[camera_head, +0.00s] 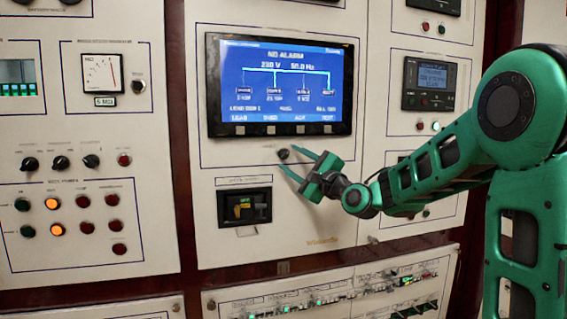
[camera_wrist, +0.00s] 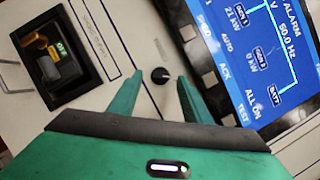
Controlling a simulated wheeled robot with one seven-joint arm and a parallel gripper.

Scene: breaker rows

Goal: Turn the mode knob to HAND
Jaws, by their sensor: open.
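The mode knob (camera_head: 283,154) is a small round black knob on the white panel, just below the blue screen. In the wrist view the knob (camera_wrist: 160,75) shows a light pointer mark; its label is too small to read. My gripper (camera_head: 305,163) is open, with its two green fingers pointing at the panel around the knob's place. In the wrist view the fingertips (camera_wrist: 160,78) lie on either side of the knob, with gaps to both sides. I cannot tell whether the tips reach the knob's depth.
A blue display (camera_head: 280,86) with a row of buttons sits above the knob. A recessed black switch box (camera_head: 245,207) with a yellow handle is below left. Several small knobs and lamps (camera_head: 60,162) fill the left panel. A breaker row (camera_head: 330,295) runs along the bottom.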

